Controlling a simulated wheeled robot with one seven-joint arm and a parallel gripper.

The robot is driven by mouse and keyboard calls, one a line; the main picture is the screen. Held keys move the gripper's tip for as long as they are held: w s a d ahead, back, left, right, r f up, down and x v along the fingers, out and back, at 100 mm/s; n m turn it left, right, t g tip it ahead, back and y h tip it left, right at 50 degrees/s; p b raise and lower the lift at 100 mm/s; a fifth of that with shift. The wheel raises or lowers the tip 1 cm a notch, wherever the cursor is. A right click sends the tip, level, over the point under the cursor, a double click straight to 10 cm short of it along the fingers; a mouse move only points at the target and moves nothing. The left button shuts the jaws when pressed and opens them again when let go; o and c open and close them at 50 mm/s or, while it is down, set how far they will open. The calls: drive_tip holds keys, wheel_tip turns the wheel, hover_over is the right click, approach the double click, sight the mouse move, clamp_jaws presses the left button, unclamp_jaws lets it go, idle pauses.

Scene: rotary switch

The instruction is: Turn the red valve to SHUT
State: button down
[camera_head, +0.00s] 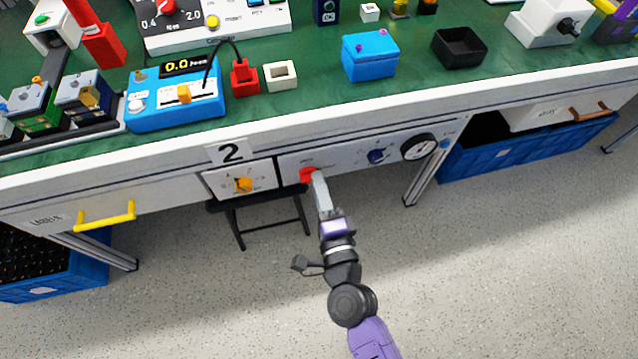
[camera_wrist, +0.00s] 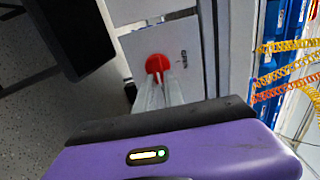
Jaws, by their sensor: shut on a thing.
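The red valve (camera_head: 307,174) is a small red knob on the white panel under the workbench's front edge. In the wrist view the red valve (camera_wrist: 157,64) shows as a round red shape at the fingertips. My gripper (camera_head: 317,178) reaches up to it from below, and in the wrist view my gripper (camera_wrist: 159,78) has its two pale fingers on the valve. The fingers are shut on it and hide part of it. Small print beside the valve is too small to read, so its setting cannot be told.
On the same front, an orange knob (camera_head: 243,185) sits left under a "2" label, and a blue knob (camera_head: 376,156) and a black round gauge (camera_head: 418,147) sit right. A black stool (camera_head: 262,222) stands below. Blue crates (camera_head: 500,152) stand under the bench.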

drive_tip(key=c, duration=1.4)
unclamp_jaws()
drive_tip(key=shift+c, duration=0.2)
drive_tip(key=v, duration=0.8)
drive_tip(key=shift+b, duration=0.45)
